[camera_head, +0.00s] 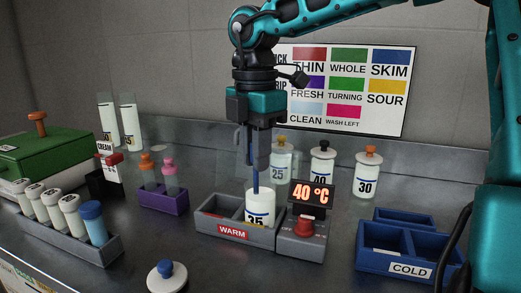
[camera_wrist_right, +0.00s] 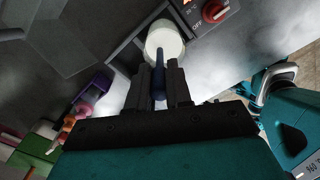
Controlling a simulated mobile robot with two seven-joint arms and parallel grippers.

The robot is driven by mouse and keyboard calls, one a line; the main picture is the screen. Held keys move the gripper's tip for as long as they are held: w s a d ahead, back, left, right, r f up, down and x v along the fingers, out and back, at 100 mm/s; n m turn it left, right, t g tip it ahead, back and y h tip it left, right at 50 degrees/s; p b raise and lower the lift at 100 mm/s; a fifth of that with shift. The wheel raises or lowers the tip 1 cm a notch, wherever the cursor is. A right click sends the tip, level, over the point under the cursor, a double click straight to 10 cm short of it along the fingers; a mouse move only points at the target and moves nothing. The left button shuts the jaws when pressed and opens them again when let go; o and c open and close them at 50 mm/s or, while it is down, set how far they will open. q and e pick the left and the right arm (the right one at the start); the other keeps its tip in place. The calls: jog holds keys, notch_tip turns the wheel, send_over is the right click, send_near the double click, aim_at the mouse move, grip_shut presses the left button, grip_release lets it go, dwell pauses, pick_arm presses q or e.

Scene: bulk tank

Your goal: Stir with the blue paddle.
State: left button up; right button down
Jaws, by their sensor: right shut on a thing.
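My right gripper (camera_head: 256,158) is shut on the blue paddle and points straight down over the warm box. The blue paddle (camera_head: 256,180) hangs upright, its lower part inside the white open jar (camera_head: 260,203) labelled 35; its lower end is hidden in the jar. The jar stands in the right compartment of the grey WARM box (camera_head: 210,224). In the right wrist view the paddle (camera_wrist_right: 159,88) runs between the fingers (camera_wrist_right: 159,75) to the jar (camera_wrist_right: 164,40). My left gripper is not in view.
A display (camera_head: 312,193) reading 40 °C and a red knob (camera_head: 303,226) are right of the jar. Several lidded jars, one labelled 30 (camera_head: 367,175), stand behind. A blue COLD box (camera_head: 408,250) is at right, a vial rack (camera_head: 75,238) at left. A blue-knobbed lid (camera_head: 166,280) lies in front.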

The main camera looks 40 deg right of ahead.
jog(key=shift+s+d, duration=0.25)
jog(key=shift+s, duration=0.1)
